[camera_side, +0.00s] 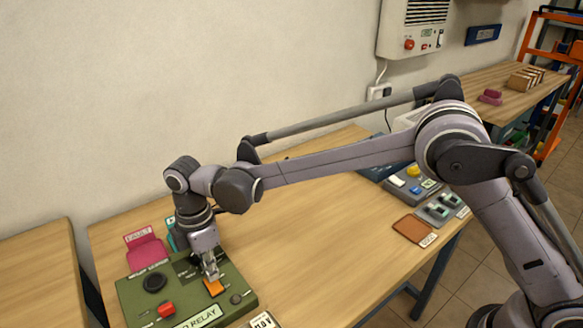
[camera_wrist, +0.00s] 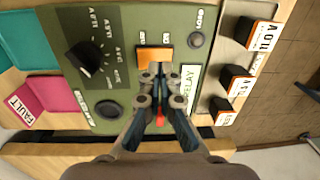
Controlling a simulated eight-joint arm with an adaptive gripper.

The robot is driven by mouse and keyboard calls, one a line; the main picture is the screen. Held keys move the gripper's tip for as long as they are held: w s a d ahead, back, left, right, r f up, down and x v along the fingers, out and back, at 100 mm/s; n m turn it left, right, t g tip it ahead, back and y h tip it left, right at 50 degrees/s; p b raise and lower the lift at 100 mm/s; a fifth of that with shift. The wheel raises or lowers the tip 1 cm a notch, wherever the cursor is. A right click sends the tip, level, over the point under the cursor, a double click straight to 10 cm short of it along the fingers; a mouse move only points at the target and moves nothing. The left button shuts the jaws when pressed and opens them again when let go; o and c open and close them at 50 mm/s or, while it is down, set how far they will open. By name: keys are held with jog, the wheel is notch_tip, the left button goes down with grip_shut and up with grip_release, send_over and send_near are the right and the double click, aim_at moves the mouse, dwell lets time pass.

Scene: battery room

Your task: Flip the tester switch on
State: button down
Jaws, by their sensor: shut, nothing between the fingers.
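The tester is a green box (camera_side: 133,293) at the table's front left; its green panel (camera_wrist: 121,18) fills the middle of the wrist view. Its orange switch (camera_wrist: 154,60) has small labels beside it. The switch also shows in the side view (camera_side: 214,287). I cannot tell which way it is tipped. My gripper (camera_side: 213,277) is shut and empty, pointing down over the panel. In the wrist view its fingertips (camera_wrist: 160,76) are right at the switch's near edge and cover part of it. I cannot tell whether they touch it.
The panel also has a black dial (camera_wrist: 88,57), a round black part (camera_wrist: 108,109), a red button (camera_side: 166,309) and a small knob (camera_wrist: 195,39). A pink FAULT tray (camera_side: 147,252) and a teal tray (camera_wrist: 50,38) adjoin it.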

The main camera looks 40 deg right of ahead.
aim_at(219, 289)
notch_tip(219, 289, up, 12)
jog(key=s, duration=0.1)
jog(key=shift+s+f, duration=0.15)
jog(key=shift+s, duration=0.1)
jog(key=s+d+r+m+t, duration=0.1)
jog(key=d+r+m, duration=0.15)
jog(key=d, duration=0.45)
jog(key=s+d+r+m+t+y, duration=0.1)
jog(key=s+d+m, duration=0.15)
jog(key=d, duration=0.35)
jog(key=s+d+r+m+t, duration=0.1)
jog(key=d+r+m+t, duration=0.1)
jog(key=d+m, duration=0.35)
jog(key=s+d+f+m+t, duration=0.1)
jog(key=s+d+f+m, duration=0.1)
jog(key=d, duration=0.3)
jog(key=s+d+f+m+t, duration=0.1)
jog(key=s+d+f+m, duration=0.1)
jog(key=s+d, duration=0.3)
jog(key=s+d+f+m+t+h, duration=0.1)
jog(key=s+d+f+m, duration=0.1)
jog(key=d, duration=0.3)
jog(key=shift+s+f+m+t, duration=0.35)
jog(key=shift+s+m+t, duration=0.05)
jog(key=shift+s+m, duration=0.35)
